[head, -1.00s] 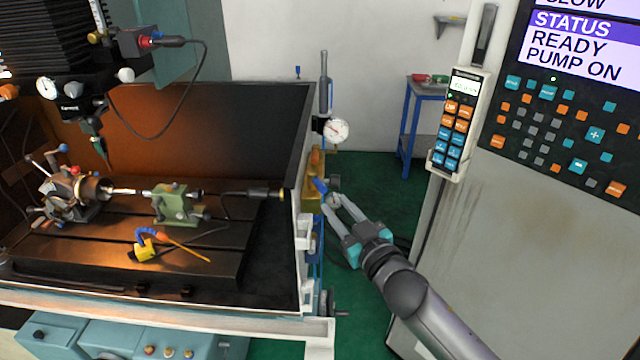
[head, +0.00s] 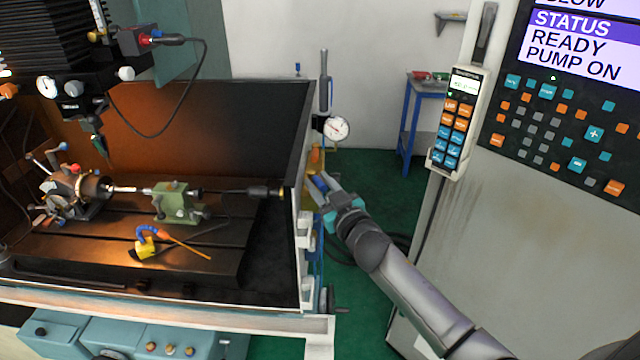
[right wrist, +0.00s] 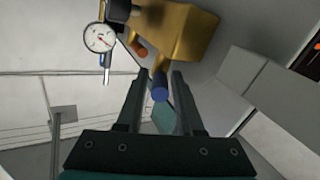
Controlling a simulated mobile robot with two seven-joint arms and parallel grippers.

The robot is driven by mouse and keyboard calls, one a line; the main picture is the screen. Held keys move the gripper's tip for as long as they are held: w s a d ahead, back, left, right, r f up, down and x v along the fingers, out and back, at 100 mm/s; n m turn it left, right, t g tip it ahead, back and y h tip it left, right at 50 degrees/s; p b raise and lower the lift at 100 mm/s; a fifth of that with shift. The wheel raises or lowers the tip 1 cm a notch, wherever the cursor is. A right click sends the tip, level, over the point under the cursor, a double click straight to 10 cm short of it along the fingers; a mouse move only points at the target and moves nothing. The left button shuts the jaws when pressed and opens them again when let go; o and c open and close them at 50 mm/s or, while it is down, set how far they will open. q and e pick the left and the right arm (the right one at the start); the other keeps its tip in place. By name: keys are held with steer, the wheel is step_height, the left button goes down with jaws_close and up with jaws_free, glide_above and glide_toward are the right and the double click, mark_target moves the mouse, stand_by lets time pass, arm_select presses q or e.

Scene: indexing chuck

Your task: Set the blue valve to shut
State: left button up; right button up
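The blue valve handle (head: 319,184) shows in the head view at the right outer side of the machine enclosure, small and partly covered by my right gripper (head: 325,186). In the right wrist view the blue handle (right wrist: 160,89) is a short rod with its rounded end towards the camera, attached to a yellow body (right wrist: 185,28). My right gripper (right wrist: 161,73) has its fingers apart, one on each side of the handle, with narrow gaps showing. Whether a finger touches it farther in is hidden. My left gripper is in neither view.
A dial gauge (head: 336,128) sits just above the valve and also shows in the right wrist view (right wrist: 99,38). The enclosure wall (head: 303,150) is close on the left. A control cabinet (head: 450,240) stands at right. Green floor lies between.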

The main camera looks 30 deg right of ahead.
steer(key=shift+c, duration=0.2)
jaws_close()
steer(key=shift+a+m+h+b, duration=0.25)
steer(key=shift+m+h+b, duration=0.25)
steer(key=shift+h, duration=0.3)
steer(key=shift+a+m+h+b, duration=0.2)
steer(key=shift+m+h+b, duration=0.3)
steer(key=shift+h, duration=0.3)
steer(key=m+h+b, duration=0.1)
steer(key=h+b, duration=0.1)
steer(key=m+g+h+b, duration=0.1)
steer(key=b, duration=0.1)
steer(key=shift+w+a+m+h+b, duration=0.15)
steer(key=shift+a+m+h+b, duration=0.15)
steer(key=shift+a+h, duration=0.1)
steer(key=shift+r, duration=0.1)
